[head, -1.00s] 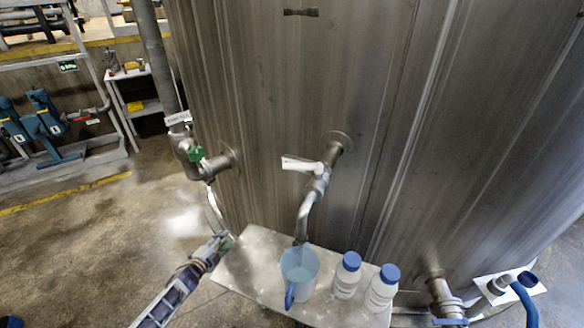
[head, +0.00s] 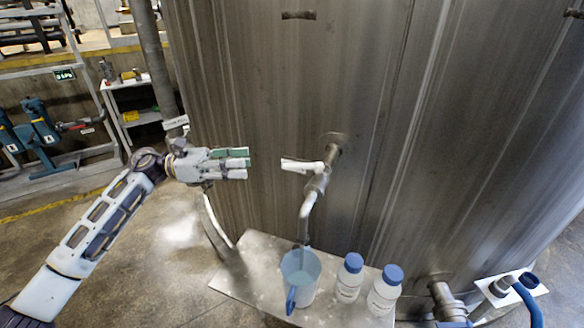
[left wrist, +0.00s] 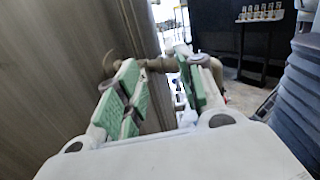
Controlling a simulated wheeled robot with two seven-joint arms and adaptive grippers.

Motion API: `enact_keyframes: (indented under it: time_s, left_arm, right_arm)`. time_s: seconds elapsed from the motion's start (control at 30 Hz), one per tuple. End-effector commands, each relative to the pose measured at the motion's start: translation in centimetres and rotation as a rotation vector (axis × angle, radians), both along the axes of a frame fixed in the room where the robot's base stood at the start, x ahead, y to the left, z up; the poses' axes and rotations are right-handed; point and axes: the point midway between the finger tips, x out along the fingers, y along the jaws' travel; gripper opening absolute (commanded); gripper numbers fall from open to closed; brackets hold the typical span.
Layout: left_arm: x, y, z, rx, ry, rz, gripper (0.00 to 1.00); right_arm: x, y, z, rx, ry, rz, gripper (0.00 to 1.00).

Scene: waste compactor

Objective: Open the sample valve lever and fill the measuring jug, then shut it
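The white sample valve lever (head: 302,166) points left from the tap on the tank wall. Its bent spout (head: 306,208) comes down over the blue translucent measuring jug (head: 300,268), which stands upright on a small metal table (head: 240,275). I cannot tell whether liquid is flowing or how full the jug is. My left gripper (head: 240,163) is left of the lever at about its height, fingers pointing right, apart from it in the picture. In the left wrist view, its green-padded fingers (left wrist: 163,72) are spread with a gap between them. My right gripper is out of view.
Two white bottles with blue caps (head: 348,277) (head: 385,290) stand right of the jug. The large steel tank (head: 250,80) fills the background. A pipe (head: 155,60) runs down behind my left gripper. A blue hose (head: 528,303) is at the lower right.

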Motion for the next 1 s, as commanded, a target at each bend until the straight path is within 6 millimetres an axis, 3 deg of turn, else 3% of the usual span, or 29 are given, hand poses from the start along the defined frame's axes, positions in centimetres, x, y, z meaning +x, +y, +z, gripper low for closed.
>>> enact_keyframes:
  time_s: [0.13,0.63,0.87,1.0]
  left_arm:
    - [-1.1,-0.4,0.5,0.044,-0.062,-0.034,0.38]
    - [-1.1,-0.8,0.6,0.042,-0.062,-0.035,0.38]
    - [-1.1,-2.7,0.7,0.042,-0.063,-0.035,0.38]
    - [-1.0,-4.5,0.7,0.04,-0.061,-0.036,0.38]
  right_arm:
    - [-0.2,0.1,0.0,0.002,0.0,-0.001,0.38]
    - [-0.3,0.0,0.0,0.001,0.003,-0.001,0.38]
    - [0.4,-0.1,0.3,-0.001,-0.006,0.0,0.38]
    - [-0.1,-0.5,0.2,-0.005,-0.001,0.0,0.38]
